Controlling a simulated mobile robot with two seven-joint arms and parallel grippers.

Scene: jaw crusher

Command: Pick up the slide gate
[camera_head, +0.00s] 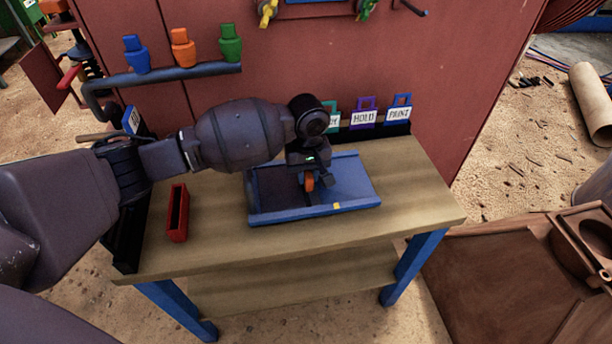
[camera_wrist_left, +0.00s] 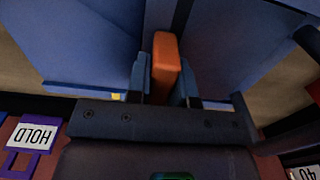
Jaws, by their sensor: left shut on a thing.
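The slide gate (camera_head: 345,208) looks like a blue plate with raised long edges, lying flat on the wooden workbench. An upright orange grip (camera_head: 309,182) stands at its middle. My left gripper (camera_head: 311,177) reaches down over the plate and is shut on the orange grip. In the left wrist view the orange grip (camera_wrist_left: 165,66) sits between the two fingers, with the blue plate (camera_wrist_left: 225,35) beyond. My arm hides the plate's back left part. My right gripper is not in view.
The workbench (camera_head: 420,205) stands against a red wall. A narrow red open box (camera_head: 177,213) is left of the plate. Tags, including purple HOLD (camera_head: 364,115) and blue PRINT (camera_head: 399,110), stand at the back. A shelf bar (camera_head: 190,72) holds coloured pieces. The right bench end is clear.

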